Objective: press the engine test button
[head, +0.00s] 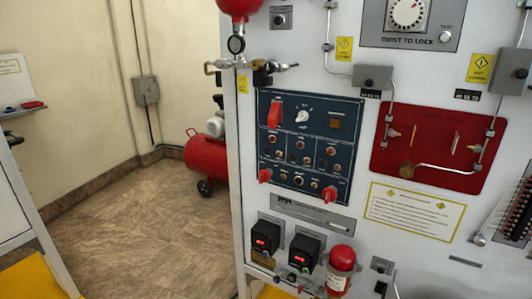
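A dark blue control panel (308,145) is mounted on the white trainer board, near the middle of the head view. It carries a white rotary knob (302,116), a red switch cover (274,114), an amber square (335,122) and several small round buttons or lights (307,159). Its lettering is too small to read, so I cannot tell which one is the engine test button. A small pale button (446,36) marked "TEST" sits on a grey plate at the upper right, beside a white dial (407,12). Neither of my grippers shows in this view.
Below the blue panel are two black boxes with red displays (266,237) (304,252) and a red cylinder (341,268). A red plate with pipes (432,140) is at the right. A red compressor (207,155) stands behind the board. Open floor (140,225) lies left of it.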

